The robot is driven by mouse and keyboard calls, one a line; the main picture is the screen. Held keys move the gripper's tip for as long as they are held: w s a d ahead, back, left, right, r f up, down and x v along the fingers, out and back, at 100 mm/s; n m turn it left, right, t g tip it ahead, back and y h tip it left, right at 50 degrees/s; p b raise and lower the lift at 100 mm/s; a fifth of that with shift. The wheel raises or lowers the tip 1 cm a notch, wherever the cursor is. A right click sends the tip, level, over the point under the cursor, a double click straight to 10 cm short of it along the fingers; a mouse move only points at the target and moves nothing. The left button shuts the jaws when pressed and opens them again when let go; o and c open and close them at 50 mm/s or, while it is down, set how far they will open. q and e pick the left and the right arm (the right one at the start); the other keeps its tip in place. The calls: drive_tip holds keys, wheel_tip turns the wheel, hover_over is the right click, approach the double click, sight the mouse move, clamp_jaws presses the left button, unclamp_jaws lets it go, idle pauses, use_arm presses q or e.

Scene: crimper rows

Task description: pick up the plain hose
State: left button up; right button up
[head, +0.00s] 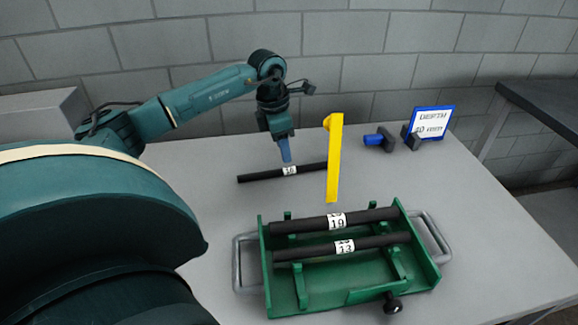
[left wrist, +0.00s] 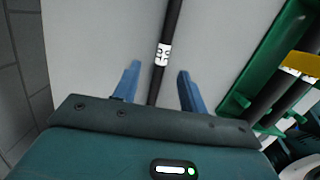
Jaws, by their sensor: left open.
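A black hose (head: 255,176) with a white number label lies on the table behind the green rack; I take it as the plain hose. In the left wrist view the hose (left wrist: 172,18) runs up the picture between my fingers, its label just beyond the fingertips. My left gripper (head: 287,161) is open and points down at the hose beside its label. In the left wrist view the blue fingers of the left gripper (left wrist: 159,71) stand on either side of the hose, apart from it. I cannot tell how far down they reach. My right gripper is not in view.
A green rack (head: 331,296) with grey handles holds two black hoses labelled 19 (head: 372,216) and 13 (head: 375,242). A yellow upright bar (head: 335,160) stands by the hose's right end. A blue-and-black tool (head: 374,140) and a depth sign (head: 432,121) stand at the back right.

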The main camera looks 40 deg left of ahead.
sight(289, 171)
use_arm(q)
drive_tip(key=shift+w+d+f, duration=0.1)
drive_tip(key=shift+d+f, duration=0.05)
drive_tip(key=shift+f, duration=0.85)
drive_tip(key=shift+w+d+f, duration=0.1)
drive_tip(key=shift+d+f, duration=0.1)
drive_tip(key=shift+f, duration=0.75)
drive_tip(key=shift+w+d+f, duration=0.1)
drive_tip(key=shift+d+f, duration=0.05)
drive_tip(key=shift+f, duration=0.85)
drive_tip(key=shift+c, duration=0.4)
clamp_jaws()
